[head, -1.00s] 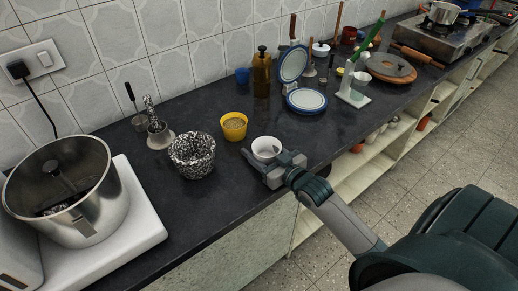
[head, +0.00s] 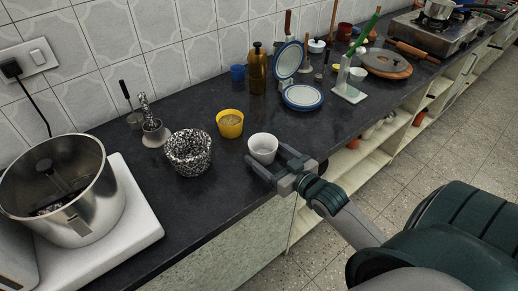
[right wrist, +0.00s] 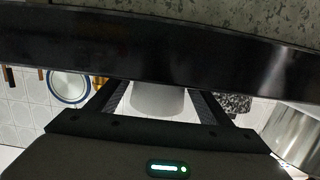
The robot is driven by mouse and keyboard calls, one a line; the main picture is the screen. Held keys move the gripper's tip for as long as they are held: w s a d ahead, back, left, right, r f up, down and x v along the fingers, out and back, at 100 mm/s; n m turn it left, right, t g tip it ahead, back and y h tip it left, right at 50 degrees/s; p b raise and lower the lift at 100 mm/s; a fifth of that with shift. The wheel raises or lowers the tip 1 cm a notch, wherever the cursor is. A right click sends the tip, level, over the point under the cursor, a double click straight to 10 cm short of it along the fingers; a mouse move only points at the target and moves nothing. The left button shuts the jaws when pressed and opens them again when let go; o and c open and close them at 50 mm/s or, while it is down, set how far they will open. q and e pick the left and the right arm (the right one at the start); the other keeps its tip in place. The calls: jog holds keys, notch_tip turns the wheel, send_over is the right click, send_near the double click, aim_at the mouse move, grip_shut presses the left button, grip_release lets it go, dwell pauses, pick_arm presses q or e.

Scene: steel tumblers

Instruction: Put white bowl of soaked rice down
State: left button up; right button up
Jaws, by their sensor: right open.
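The white bowl (head: 263,150) stands upright on the dark countertop, near its front edge. The rice inside cannot be made out. My right gripper (head: 266,156) is open, with its fingers spread and its tips close to either side of the bowl. In the right wrist view, the bowl (right wrist: 157,98) shows between the two spread fingers (right wrist: 158,104), with a gap on each side. My left gripper is not in view.
A yellow bowl (head: 230,125) and a black-and-white speckled pot (head: 189,155) stand left of the bowl. A steel pot (head: 95,205) is at far left. A blue-rimmed plate (head: 303,98) lies behind. The counter's front edge (head: 222,232) is close.

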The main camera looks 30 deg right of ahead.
aim_at(272, 158)
jog(key=s, duration=0.4)
jog(key=s+r, duration=0.1)
jog(key=s, duration=0.1)
jog(key=shift+s+d, duration=0.2)
jog(key=shift+d, duration=0.05)
jog(key=shift+f, duration=0.1)
